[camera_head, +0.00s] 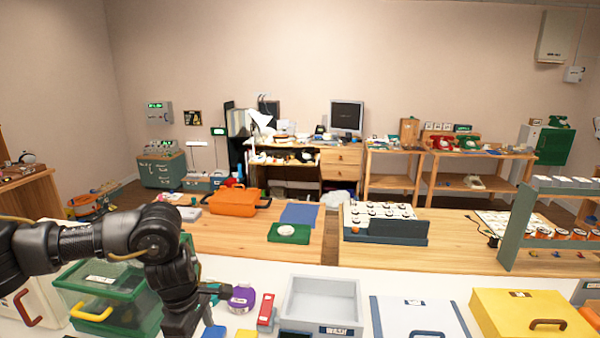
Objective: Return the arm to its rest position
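My black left arm comes in from the left and bends downward at its wrist. My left gripper (184,320) is low in the view, over the front of the white table, in front of a green bin and left of a purple round item. Its fingertips are not clear, so I cannot tell whether it is open, shut or holding anything. My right arm and gripper are not in view.
Close to the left arm are the green bin (92,281) with a yellow handle, the purple item (241,298) and a red item (266,311). A grey tray (321,284), a white case (385,306) and a yellow case (512,304) stand to the right. Wooden benches lie behind.

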